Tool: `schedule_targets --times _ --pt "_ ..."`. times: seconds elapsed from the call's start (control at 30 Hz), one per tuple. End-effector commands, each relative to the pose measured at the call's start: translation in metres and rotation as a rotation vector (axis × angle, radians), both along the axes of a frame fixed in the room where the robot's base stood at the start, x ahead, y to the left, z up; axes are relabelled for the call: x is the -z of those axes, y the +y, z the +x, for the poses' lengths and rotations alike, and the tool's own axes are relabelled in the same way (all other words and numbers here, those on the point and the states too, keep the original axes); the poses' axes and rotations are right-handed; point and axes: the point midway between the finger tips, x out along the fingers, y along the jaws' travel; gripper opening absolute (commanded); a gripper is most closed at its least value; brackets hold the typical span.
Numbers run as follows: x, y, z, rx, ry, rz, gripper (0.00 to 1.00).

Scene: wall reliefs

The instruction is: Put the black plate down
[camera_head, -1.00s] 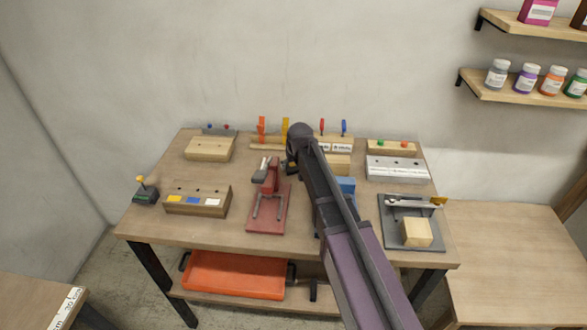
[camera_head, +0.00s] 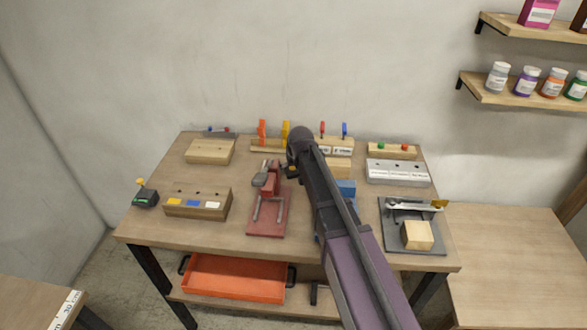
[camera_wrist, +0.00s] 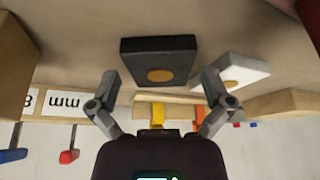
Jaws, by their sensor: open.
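In the wrist view the black plate (camera_wrist: 140,72), a dark square block with a round yellow spot, lies on the brown tabletop just beyond my fingertips. My gripper (camera_wrist: 160,85) is open, one finger towards each side of the plate, with visible gaps. A white plate (camera_wrist: 245,74) with a similar yellow spot lies beside it on the right. In the head view my arm reaches over the workbench (camera_head: 150,222), and its end is near the red fixture (camera_head: 267,212). The black plate is hard to make out there.
Wooden blocks, a grey holder (camera_head: 398,172) and a grey board with a wooden cube (camera_head: 416,235) stand around the bench. Upright coloured clips line the back near the wall. An orange tray (camera_head: 235,278) is on the lower shelf. A bare wooden table (camera_head: 515,260) is at the right.

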Motion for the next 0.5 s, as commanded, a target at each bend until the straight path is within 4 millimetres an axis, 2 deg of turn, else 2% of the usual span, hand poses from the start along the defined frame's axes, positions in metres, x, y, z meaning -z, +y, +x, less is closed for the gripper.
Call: schedule_targets --times 0.27,0.5 --pt "-0.007 -0.001 -0.001 0.0 0.0 0.0 1.0" --pt "-0.022 -0.003 -0.007 0.0 0.0 0.0 1.0"
